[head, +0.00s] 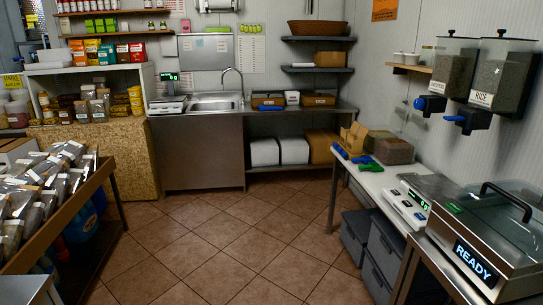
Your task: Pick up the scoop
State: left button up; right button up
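A white-topped table (365,185) runs along the right wall. Small handled items lie on its far end: a blue one (341,152), a blue-green one (361,159) and a green one (371,167). They look like scoops, but they are too small to tell for sure, and I cannot tell which is the task's scoop. Neither of my grippers shows in the head view.
A machine marked READY (477,262) stands at the near right. A rack of silver bags (35,200) stands at the left. Grey bins (357,235) sit under the white-topped table. Wall dispensers (500,75) hang above it. The tiled floor (230,235) between is clear.

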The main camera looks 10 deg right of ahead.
aim_at(365, 161)
jog(key=i, duration=1.95)
jog(key=i+z, duration=0.25)
jog(key=i, duration=0.25)
jog(key=i+j+z, duration=0.25)
jog(key=i, duration=0.2)
jog(key=i+j+z, duration=0.2)
jog(key=i, duration=0.25)
jog(key=i+j+z, duration=0.25)
jog(key=i+j, duration=0.1)
jog(key=i, duration=0.1)
